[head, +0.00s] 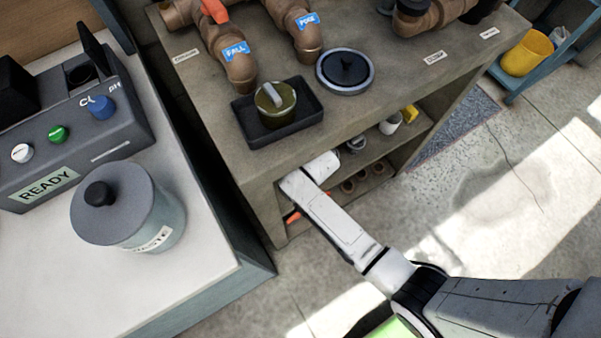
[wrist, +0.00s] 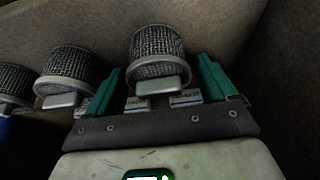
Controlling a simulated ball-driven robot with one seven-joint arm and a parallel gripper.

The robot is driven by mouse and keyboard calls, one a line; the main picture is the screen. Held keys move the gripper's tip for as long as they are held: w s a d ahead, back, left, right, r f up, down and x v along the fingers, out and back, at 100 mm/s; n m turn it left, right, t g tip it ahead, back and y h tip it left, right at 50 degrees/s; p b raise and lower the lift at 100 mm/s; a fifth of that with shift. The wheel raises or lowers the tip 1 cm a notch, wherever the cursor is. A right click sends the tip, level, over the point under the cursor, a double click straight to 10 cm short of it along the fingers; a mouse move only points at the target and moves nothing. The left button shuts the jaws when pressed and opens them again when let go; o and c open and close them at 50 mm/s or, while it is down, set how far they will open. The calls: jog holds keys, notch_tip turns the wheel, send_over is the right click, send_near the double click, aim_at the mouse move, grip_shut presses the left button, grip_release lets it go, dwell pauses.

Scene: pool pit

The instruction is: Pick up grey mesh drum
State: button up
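In the wrist view a grey mesh drum (wrist: 157,48), with a pale rim at top and bottom and a pale blank tab at its front, stands straight ahead of my gripper (wrist: 159,66). The two teal fingers are open, one to each side of the drum in the picture, with a gap on both sides. Whether the fingertips reach as far as the drum I cannot tell. A second mesh drum (wrist: 67,70) stands to the left, and a third (wrist: 14,83) is cut by the left edge. In the head view my gripper is hidden inside the shelf unit.
In the head view my forearm reaches into the concrete bench (head: 400,75) below its top. A brown wall closes the right side in the wrist view. Small labels (wrist: 186,97) lie below the drum.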

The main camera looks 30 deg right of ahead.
jog(key=c, duration=0.9)
